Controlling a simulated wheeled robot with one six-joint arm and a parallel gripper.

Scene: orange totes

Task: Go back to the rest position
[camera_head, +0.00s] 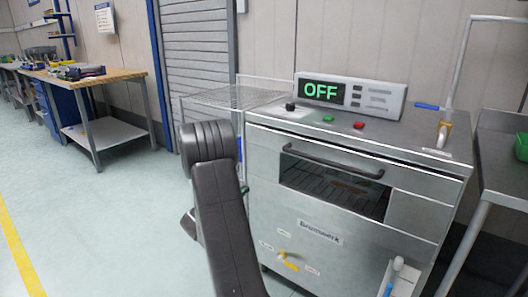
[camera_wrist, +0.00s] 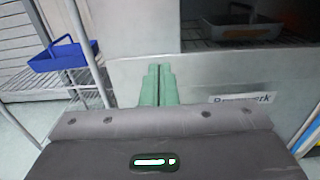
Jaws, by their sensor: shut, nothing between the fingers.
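My gripper (camera_wrist: 159,70) shows in the wrist view with its two green fingers together and nothing between them. It is in front of the steel front panel of the oven, left of the name label. In the head view my dark arm rises in front of the left side of the oven (camera_head: 345,230), and the gripper itself cannot be made out there. The oven's display (camera_head: 323,91) reads OFF in green.
A wire rack (camera_head: 225,98) stands left of the oven; a blue tray (camera_wrist: 65,54) sits on a wire shelf in the wrist view. A steel table (camera_head: 503,180) is at the right, a wooden workbench (camera_head: 110,77) far left. The floor at left is clear.

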